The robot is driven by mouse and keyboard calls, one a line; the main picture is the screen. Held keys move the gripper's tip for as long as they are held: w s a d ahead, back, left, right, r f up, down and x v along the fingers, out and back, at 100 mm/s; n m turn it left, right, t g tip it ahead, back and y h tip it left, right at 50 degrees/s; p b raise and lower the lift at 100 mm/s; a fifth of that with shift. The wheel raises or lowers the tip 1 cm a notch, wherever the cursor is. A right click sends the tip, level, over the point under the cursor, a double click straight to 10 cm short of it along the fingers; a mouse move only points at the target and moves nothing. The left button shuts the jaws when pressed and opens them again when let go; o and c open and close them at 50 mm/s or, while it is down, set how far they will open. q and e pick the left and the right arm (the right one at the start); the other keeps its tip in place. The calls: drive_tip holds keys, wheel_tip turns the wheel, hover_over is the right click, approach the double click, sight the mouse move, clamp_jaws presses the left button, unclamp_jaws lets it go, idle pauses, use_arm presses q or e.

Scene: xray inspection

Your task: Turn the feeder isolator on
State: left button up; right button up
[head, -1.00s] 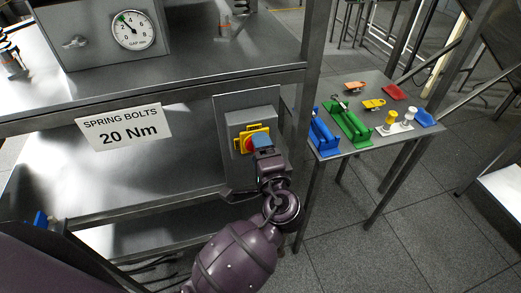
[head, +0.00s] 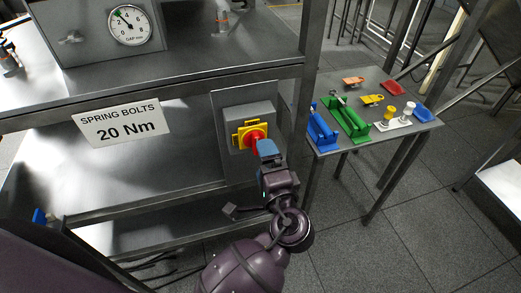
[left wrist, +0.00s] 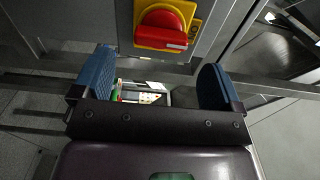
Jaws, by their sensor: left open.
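The feeder isolator is a red rotary handle (head: 253,143) on a yellow plate (head: 238,137), fixed to a grey box (head: 250,113) on the bench frame. In the left wrist view the red handle (left wrist: 162,24) is at the top centre, with a pale label on its lower edge. My left gripper (head: 266,148) has blue fingertips and is just in front of the handle, at its right, partly covering it in the head view. In the left wrist view my left gripper (left wrist: 155,66) is open and empty; the handle lies beyond the fingertips, not between them. My right gripper is not in view.
A sign reading "SPRING BOLTS 20 Nm" (head: 121,123) hangs left of the box. A dial gauge (head: 131,25) is above on the bench. A side table (head: 352,150) at the right holds blue and green fixtures and several small parts. A frame post (head: 309,90) stands between.

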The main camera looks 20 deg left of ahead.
use_arm(q)
drive_tip(key=v, duration=0.5)
drive_tip(key=shift+s+d, duration=0.25)
drive_tip(key=shift+s, duration=0.05)
drive_tip(key=w+d+f+h, duration=0.3)
drive_tip(key=f+h, duration=0.2)
drive_tip(key=h, duration=0.2)
drive_tip(key=a+f+n+g+h+b, duration=0.1)
drive_tip(key=a+f+n+h, duration=0.3)
drive_tip(key=f, duration=0.3)
drive_tip(key=s+a+f+n, duration=0.2)
drive_tip(key=s+a+f, duration=0.1)
drive_tip(key=a, duration=0.3)
drive_tip(key=s+a+f+n+g+b, duration=0.1)
drive_tip(key=s+a+f+n, duration=0.1)
drive_tip(key=s+a+f, duration=0.2)
drive_tip(key=s+a+f+n+g+y, duration=0.1)
drive_tip(key=s+a+f, duration=0.3)
drive_tip(key=a, duration=0.4)
drive_tip(key=shift+s+a+n, duration=0.4)
drive_tip(key=shift+s+n, duration=0.15)
drive_tip(key=shift+n, duration=0.15)
